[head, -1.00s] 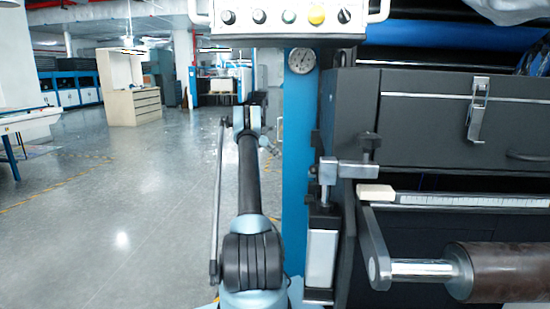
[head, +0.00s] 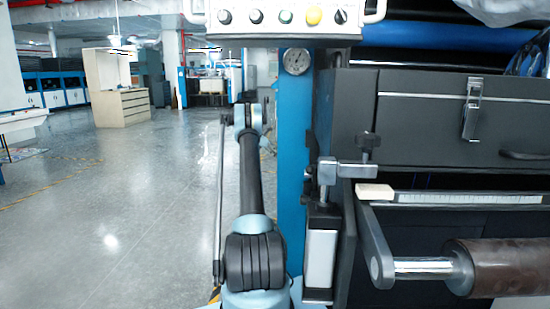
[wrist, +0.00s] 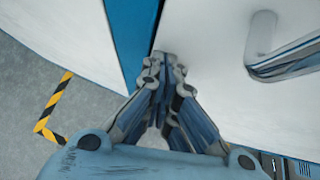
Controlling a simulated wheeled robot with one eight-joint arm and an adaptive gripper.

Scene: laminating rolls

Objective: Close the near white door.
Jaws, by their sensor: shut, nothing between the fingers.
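In the wrist view my gripper (wrist: 167,60) is shut with nothing between its fingers. Its fingertips are over or against the left edge of a white door panel (wrist: 222,95); I cannot tell if they touch. A grey bar handle (wrist: 265,40) stands out from this panel, right of the fingers. A blue strip (wrist: 137,30) runs along the panel's left side, with another white surface (wrist: 65,35) beyond it. In the head view my arm reaches away from me and hides the gripper and most of the door.
A blue column with a gauge (head: 297,62) and a dark machine with a brown roller (head: 500,265) stand close on the right. A control box (head: 285,22) hangs above. The grey floor (head: 110,200) is open on the left, with a beige cabinet (head: 118,88) far off.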

